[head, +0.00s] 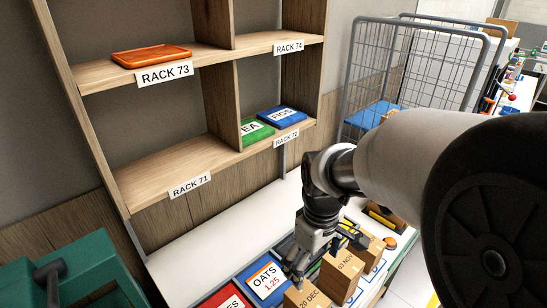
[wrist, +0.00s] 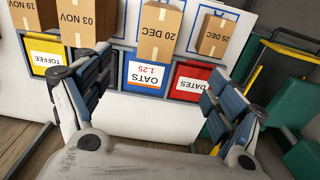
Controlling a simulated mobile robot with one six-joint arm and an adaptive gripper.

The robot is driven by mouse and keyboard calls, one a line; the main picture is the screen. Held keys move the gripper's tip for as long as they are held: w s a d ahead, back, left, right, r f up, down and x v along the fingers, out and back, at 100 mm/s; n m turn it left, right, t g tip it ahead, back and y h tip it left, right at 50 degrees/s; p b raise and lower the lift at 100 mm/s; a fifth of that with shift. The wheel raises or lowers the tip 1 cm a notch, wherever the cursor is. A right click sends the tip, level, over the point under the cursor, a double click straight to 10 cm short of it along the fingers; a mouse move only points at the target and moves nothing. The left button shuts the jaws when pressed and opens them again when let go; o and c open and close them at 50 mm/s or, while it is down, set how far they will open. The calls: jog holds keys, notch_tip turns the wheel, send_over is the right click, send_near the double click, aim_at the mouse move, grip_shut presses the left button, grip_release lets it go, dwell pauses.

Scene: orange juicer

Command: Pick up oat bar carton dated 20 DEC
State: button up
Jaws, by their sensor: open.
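The brown carton marked 20 DEC (wrist: 159,28) stands upright behind the blue OATS label (wrist: 147,88) in the wrist view. In the head view the 20 DEC carton (head: 304,299) is at the bottom edge, partly cut off. My gripper (head: 297,266) is above and close to the cartons in the head view. In the wrist view my gripper (wrist: 155,105) has its fingers wide apart with nothing between them. The 20 DEC carton lies beyond the fingertips, near the middle of the gap. I see no contact.
Cartons marked 03 NOV (wrist: 92,20) and 19 NOV (wrist: 32,14) stand left of it in the wrist view. Another carton (wrist: 215,36) stands right, above the red DATES label (wrist: 192,84). A wooden shelf (head: 175,185) rises behind; a wire cage (head: 410,70) stands at back right.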

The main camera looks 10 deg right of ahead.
jog(key=w, duration=0.1)
jog(key=b, duration=0.2)
send_near(309, 297)
jog(key=f, duration=0.5)
jog(key=shift+w+a+f, duration=0.25)
jog(key=shift+w+a, duration=0.1)
jog(key=f, duration=0.3)
jog(key=f+b, duration=0.1)
jog(key=shift+s+d+f, duration=0.35)
jog(key=shift+s+f, duration=0.05)
jog(key=shift+f, duration=0.3)
jog(key=c, duration=1.3)
jog(key=shift+o, duration=0.2)
jog(key=shift+w+r, duration=0.1)
jog(key=shift+r, duration=0.05)
